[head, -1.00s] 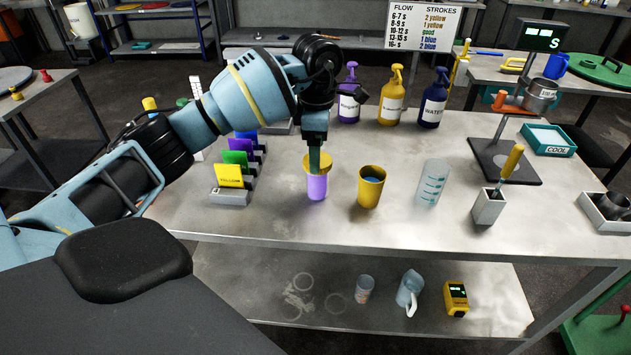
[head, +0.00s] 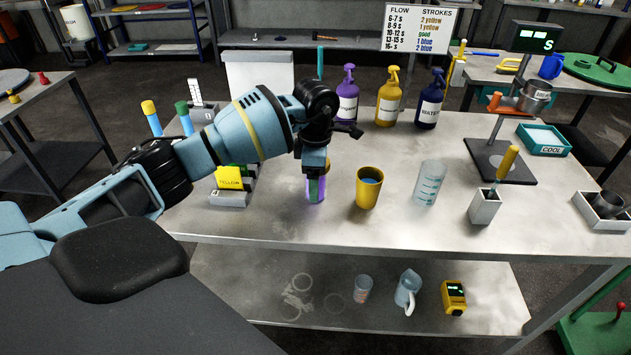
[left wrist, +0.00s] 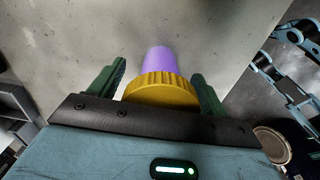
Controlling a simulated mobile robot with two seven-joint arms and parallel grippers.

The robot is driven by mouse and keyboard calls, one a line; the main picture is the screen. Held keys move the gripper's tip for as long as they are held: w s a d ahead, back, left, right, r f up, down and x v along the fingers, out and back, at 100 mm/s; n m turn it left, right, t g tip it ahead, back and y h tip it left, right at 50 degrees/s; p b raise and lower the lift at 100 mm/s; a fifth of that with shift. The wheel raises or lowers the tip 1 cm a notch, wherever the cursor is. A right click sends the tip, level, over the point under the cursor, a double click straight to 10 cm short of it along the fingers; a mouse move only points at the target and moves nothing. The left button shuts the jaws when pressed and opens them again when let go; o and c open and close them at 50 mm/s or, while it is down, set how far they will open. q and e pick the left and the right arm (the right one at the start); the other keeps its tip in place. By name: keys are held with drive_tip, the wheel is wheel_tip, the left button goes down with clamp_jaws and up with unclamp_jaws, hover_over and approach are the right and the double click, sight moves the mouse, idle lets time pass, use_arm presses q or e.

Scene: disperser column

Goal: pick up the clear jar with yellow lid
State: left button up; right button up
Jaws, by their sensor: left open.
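A jar filled with or coloured purple (head: 315,194) stands upright on the table, left of the yellow cup. In the left wrist view the purple body (left wrist: 158,60) and ribbed yellow lid (left wrist: 160,90) lie between the two green fingers. My left gripper (head: 316,178) points down over the jar in the head view and hides most of its lid. It also shows in the left wrist view (left wrist: 157,88), open, with a finger either side of the lid and gaps visible. My right gripper is not in view.
A yellow cup (head: 369,187) stands close to the right of the jar, then a clear beaker (head: 429,184). A card rack (head: 229,199) is to the left. Purple (head: 347,98), yellow (head: 389,100) and blue (head: 431,102) pump bottles stand behind.

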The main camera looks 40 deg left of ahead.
use_arm(q)
drive_tip(key=c, duration=1)
drive_tip(key=shift+r, duration=0.5)
wheel_tip(320, 180, up, 2)
drive_tip(key=shift+w+r, duration=0.1)
drive_tip(key=shift+r, duration=0.05)
drive_tip(key=s+d, duration=0.3)
drive_tip(key=s, duration=0.1)
drive_tip(key=s+d+r, duration=0.1)
drive_tip(key=s+d, duration=0.6)
drive_tip(key=s, duration=0.1)
drive_tip(key=shift+s+d+r+b, duration=0.15)
drive_tip(key=shift+s+r+b, duration=0.05)
drive_tip(key=shift+r+b, duration=0.15)
